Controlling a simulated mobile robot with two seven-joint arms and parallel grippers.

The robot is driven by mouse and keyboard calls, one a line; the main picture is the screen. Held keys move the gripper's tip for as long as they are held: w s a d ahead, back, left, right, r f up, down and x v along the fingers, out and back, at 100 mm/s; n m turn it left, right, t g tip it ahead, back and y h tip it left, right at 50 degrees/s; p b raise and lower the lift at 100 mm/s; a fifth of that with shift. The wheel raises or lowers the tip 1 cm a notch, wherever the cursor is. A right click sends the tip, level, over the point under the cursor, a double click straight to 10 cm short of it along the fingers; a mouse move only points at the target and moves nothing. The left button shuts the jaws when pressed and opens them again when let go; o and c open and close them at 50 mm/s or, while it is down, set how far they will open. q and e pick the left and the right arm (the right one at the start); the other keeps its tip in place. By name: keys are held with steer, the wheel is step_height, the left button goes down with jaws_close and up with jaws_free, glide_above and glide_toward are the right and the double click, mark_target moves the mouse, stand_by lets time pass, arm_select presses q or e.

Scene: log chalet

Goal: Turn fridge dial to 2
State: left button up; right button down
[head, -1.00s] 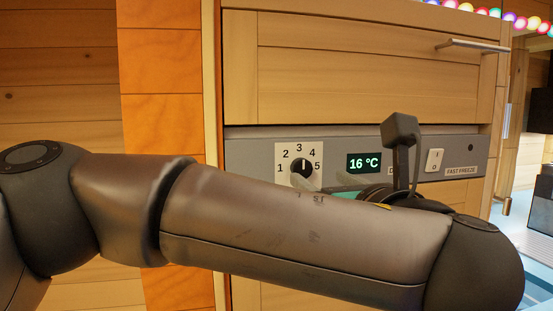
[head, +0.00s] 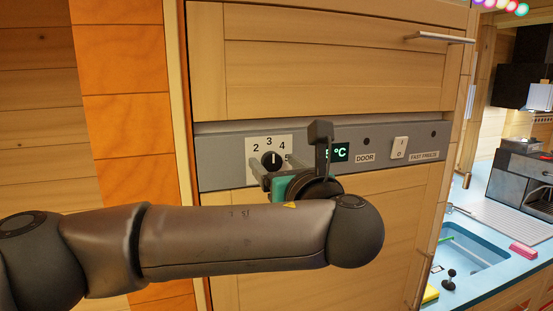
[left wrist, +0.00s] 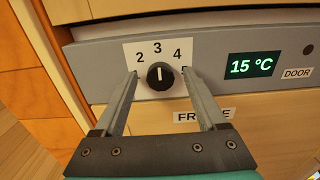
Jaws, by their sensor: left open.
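The fridge dial (head: 271,158) is a black round knob with a white pointer line on a white scale plate (head: 249,144). In the left wrist view the dial (left wrist: 160,76) points straight up, at the 3. The 2 is on its upper left and the 4 on its upper right; the 1 is hidden and the 5 mostly hidden by my fingers. My left gripper (left wrist: 160,75) is open, one finger on each side of the dial, with gaps visible between. In the head view my left gripper (head: 264,173) covers the plate's lower part.
The grey control panel also carries a green display (left wrist: 251,65) reading 15 °C, a DOOR label (head: 365,158) and a white FAST FREEZE switch (head: 401,147). A wooden drawer with a metal handle (head: 440,39) is above. A blue counter with a sink (head: 470,250) is at right.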

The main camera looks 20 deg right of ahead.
arm_select(q)
jaws_close()
stand_by(0.7)
